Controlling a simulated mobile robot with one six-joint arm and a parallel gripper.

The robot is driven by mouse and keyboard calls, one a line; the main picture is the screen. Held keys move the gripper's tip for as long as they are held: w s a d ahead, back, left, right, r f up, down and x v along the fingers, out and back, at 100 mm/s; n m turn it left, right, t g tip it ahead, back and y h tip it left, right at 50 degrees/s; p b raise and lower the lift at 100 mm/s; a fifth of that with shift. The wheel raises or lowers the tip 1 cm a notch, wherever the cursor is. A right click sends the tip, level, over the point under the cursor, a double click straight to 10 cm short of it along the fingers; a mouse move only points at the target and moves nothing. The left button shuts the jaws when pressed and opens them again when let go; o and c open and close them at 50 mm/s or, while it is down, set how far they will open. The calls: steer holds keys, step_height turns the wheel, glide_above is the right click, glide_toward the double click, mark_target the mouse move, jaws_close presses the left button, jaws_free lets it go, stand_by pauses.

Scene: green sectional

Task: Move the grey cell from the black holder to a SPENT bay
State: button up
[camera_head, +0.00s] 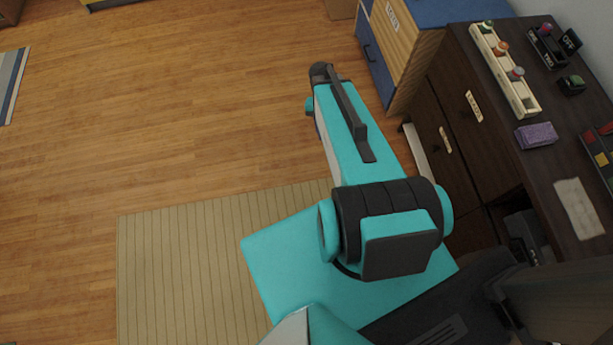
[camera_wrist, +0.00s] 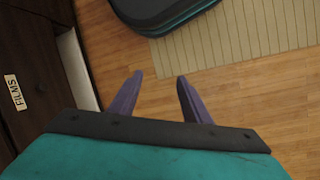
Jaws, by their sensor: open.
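A small black holder (camera_head: 571,86) stands on the dark desk at the right of the head view. A greenish-grey piece (camera_head: 577,79) shows at its top; I cannot tell surely that it is the grey cell. A long pale rack (camera_head: 503,70) with several coloured pieces lies to its left; no SPENT lettering is readable. My gripper (camera_wrist: 159,77) is open and empty in the wrist view, its two purple fingers apart above the wood floor. It is away from the desk top, and its fingers cannot be made out in the head view.
On the desk (camera_head: 553,178) are a black switch box (camera_head: 546,47), a purple block (camera_head: 536,135), a tray with red and yellow parts (camera_head: 600,150) and a pale cloth (camera_head: 579,208). A blue-and-wood cabinet (camera_head: 402,50) adjoins it. Floor is clear leftward.

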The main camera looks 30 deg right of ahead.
steer(key=s+a+f+n+g, duration=0.1)
steer(key=s+a+f+n, duration=0.3)
steer(key=s+a, duration=0.3)
steer(key=s+a+f+n, duration=0.3)
steer(key=s+a+f, duration=0.2)
steer(key=s+a, duration=0.2)
steer(key=shift+s+a+n+g, duration=0.25)
steer(key=shift+a+n+g, duration=0.15)
steer(key=shift+a, duration=0.65)
steer(key=shift+f, duration=0.1)
steer(key=c, duration=0.3)
steer(key=shift+d, duration=0.15)
